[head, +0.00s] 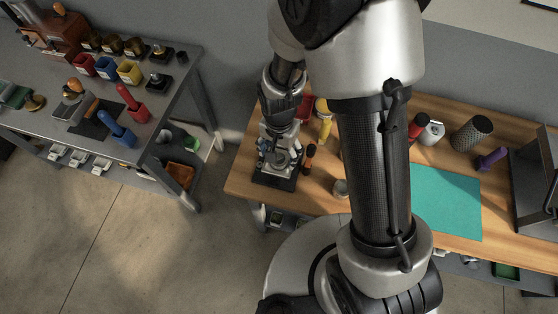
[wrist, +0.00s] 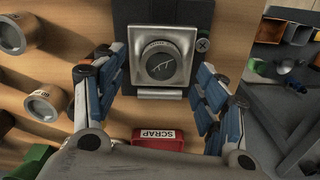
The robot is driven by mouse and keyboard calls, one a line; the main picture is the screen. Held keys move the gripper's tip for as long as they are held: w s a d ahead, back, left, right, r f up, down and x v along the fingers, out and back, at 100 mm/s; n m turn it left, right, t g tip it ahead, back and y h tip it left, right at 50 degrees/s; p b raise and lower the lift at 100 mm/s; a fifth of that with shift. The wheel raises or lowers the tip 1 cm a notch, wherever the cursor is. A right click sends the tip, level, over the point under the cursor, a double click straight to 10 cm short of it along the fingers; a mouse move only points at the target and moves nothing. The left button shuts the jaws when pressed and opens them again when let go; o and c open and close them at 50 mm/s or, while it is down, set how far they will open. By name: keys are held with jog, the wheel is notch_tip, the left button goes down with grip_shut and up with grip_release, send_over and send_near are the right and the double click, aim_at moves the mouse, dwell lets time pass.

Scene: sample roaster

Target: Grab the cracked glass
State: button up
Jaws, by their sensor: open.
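The cracked glass (wrist: 160,67) looks like a small round dark vessel seen from above, with pale crack-like lines on it. It stands on a square silver scale (wrist: 133,47) on a black mat (wrist: 200,12). My gripper (wrist: 153,82) is open and empty, with one blue-padded finger at each side of the glass in the wrist view. In the head view my gripper (head: 279,150) is over the scale at the left end of the wooden table, and it hides most of the glass. I cannot tell how far above the glass the fingers are.
A red bin marked SCRAP (wrist: 155,135) is close by the scale. Several round containers (wrist: 52,98) stand at the left in the wrist view. A teal mat (head: 447,200) lies to the right on the wooden table (head: 240,180). A grey bench (head: 60,140) stands across a gap.

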aim_at(279, 158)
notch_tip(279, 158, down, 4)
jog(key=shift+w+r+b, duration=0.1)
jog(key=shift+r+b, duration=0.15)
jog(key=shift+b, duration=0.2)
jog(key=shift+r, duration=0.1)
jog(key=shift+c, duration=0.6)
jog(key=c, duration=1.1)
